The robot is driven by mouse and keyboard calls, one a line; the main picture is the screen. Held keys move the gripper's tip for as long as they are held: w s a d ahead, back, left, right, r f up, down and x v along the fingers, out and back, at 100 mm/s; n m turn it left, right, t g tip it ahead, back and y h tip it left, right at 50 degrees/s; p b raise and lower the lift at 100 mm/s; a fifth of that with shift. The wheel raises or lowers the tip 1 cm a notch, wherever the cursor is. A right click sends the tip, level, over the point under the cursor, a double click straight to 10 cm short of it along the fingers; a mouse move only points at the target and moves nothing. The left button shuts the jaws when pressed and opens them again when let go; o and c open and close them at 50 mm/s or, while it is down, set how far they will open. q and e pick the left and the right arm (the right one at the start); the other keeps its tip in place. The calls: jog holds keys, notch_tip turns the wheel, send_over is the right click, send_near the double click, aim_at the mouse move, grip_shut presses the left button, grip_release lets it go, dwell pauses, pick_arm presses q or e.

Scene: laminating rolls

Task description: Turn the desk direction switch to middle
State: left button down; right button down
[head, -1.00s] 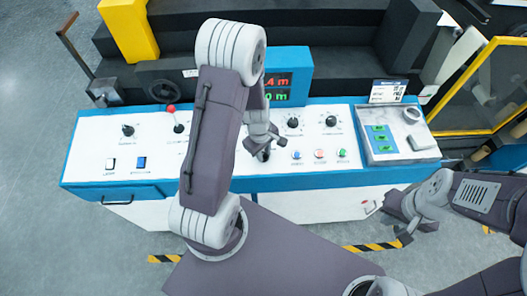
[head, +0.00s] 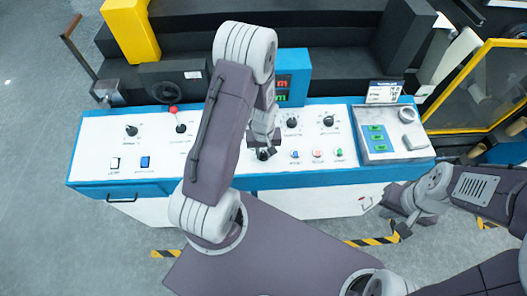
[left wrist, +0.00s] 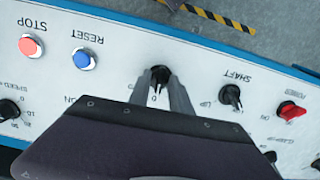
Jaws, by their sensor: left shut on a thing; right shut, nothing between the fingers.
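The black direction switch knob (left wrist: 159,74) sits on the white desk panel (left wrist: 125,55) in the left wrist view. A "0" mark shows beside it, and a label ending in "ON" is partly hidden by my gripper body. My left gripper (left wrist: 163,88) is shut on this knob, one finger on each side. In the head view my left gripper (head: 262,146) points down at the panel, and the knob (head: 265,154) is mostly covered by it. My right gripper (head: 396,222) is shut and empty, low in front of the desk at the right.
Near the held knob are a blue reset button (left wrist: 84,60), a red stop button (left wrist: 31,46), a black shaft knob (left wrist: 230,96) and a red switch (left wrist: 291,111). A grey tray (head: 368,152) lies right.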

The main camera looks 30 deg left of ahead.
aim_at(264, 155)
pick_arm(q)
jog(key=shift+w, duration=0.1)
dwell(0.4)
jog(key=c, duration=1.5)
grip_release()
jog(key=shift+r, duration=0.1)
notch_tip(264, 155, up, 9)
jog(key=shift+s+b, duration=0.25)
jog(key=shift+b, duration=0.15)
jog(key=shift+d, duration=0.1)
